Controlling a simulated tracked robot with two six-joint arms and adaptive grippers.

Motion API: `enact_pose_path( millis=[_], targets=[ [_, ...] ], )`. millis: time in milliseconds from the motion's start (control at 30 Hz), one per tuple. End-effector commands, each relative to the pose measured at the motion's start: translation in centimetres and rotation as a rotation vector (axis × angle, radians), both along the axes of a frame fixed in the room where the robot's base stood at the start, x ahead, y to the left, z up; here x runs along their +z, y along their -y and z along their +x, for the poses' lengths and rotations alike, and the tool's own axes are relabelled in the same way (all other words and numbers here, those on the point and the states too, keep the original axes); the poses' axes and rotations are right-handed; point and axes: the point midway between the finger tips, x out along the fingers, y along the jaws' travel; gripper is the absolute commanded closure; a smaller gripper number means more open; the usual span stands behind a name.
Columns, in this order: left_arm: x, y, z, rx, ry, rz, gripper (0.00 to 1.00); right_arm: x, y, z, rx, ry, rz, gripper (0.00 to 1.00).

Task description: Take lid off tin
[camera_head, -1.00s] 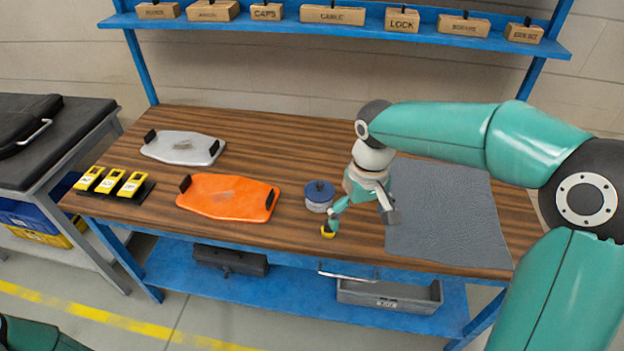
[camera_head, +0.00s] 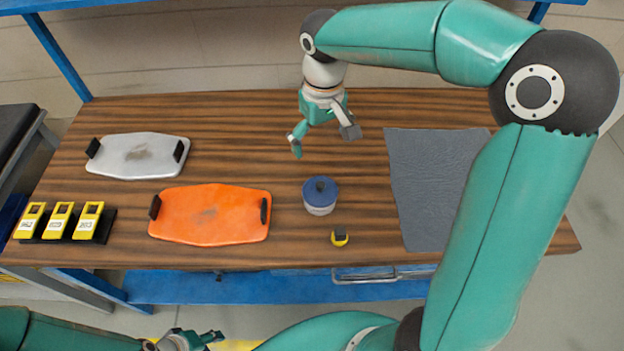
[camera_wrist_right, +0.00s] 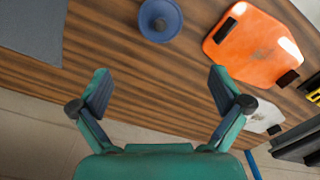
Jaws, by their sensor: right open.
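The tin (camera_head: 320,209) stands upright on the wooden bench, with its blue lid (camera_head: 320,187) on top and a dark knob in the lid's middle.
A small yellow-and-black object (camera_head: 340,238) lies in front of the tin. An orange panel (camera_head: 212,214) and a silver panel (camera_head: 138,156) lie to the left, near several yellow devices (camera_head: 60,220). A grey mat (camera_head: 430,170) lies to the right. Bare wood surrounds the tin.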

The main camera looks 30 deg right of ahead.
Motion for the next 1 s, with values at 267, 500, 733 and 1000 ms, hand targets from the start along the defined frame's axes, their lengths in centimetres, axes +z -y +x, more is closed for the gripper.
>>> enact_pose_path(
  millis=[267,500,733,1000],
  targets=[
    [0.3,0.0,0.0,0.0,0.001,0.0,0.6,-5.8,-0.2,0.1,0.005,-0.009,0.001,0.0],
    [0.5,0.0,0.1,0.0,0.001,0.0,0.6,-9.9,-0.2,0.2,0.006,-0.007,0.0,0.0],
    [0.8,0.0,0.1,0.0,0.001,0.0,0.6,-11.2,-0.3,0.2,0.007,-0.005,0.001,0.0],
    [1.8,0.0,0.1,0.001,0.002,0.0,0.6,-14.7,-0.2,-0.2,0.008,-0.008,0.0,0.0]
  ],
)
